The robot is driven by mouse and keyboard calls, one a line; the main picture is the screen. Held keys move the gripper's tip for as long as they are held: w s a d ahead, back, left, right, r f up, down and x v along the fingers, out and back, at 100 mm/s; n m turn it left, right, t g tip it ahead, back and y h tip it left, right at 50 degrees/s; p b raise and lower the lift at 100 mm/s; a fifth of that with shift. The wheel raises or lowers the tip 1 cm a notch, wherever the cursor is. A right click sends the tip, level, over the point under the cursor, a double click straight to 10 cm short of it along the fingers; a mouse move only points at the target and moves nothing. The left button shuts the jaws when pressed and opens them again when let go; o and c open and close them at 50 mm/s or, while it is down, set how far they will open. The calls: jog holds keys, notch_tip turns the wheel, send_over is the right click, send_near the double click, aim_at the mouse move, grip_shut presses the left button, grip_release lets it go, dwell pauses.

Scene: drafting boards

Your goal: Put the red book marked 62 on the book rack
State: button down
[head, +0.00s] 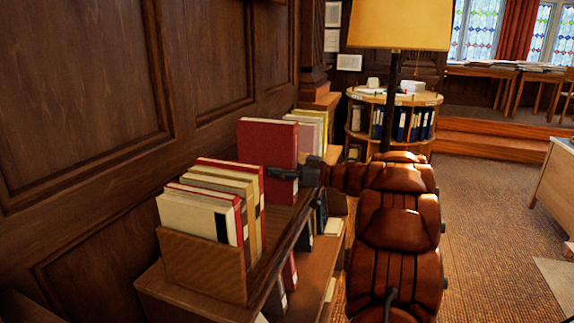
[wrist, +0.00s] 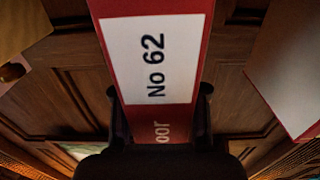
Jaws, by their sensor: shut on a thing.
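The red book marked 62 (head: 268,143) stands upright at the centre of the head view. Its white "No 62" label and red spine (wrist: 158,60) fill the middle of the wrist view. My gripper (head: 275,173) is shut on its spine, with one finger on each side (wrist: 160,95). The wooden book rack (head: 205,268) sits on top of the low bookcase, its near end board toward me. Several cream, tan and red books (head: 205,205) stand in it.
Pale yellow and pink books (head: 312,122) stand beyond the red book. Panelled wall (head: 90,100) borders the left. A lamp (head: 400,25) and a round shelf table (head: 395,97) stand behind my arm. Open carpet (head: 490,220) lies to the right.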

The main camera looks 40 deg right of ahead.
jog(key=shift+s+a+f+p, duration=0.15)
jog(key=shift+a+f, duration=0.8)
jog(key=shift+a, duration=0.1)
jog(key=shift+s+a+f+p, duration=0.1)
jog(key=shift+a+f+p, duration=0.05)
jog(key=shift+a+f, duration=0.85)
jog(key=c, duration=0.6)
grip_release()
jog(key=shift+s, duration=0.15)
jog(key=b+v, duration=0.1)
jog(key=v, duration=1)
jog(key=shift+s+d, duration=0.25)
jog(key=shift+s, duration=0.05)
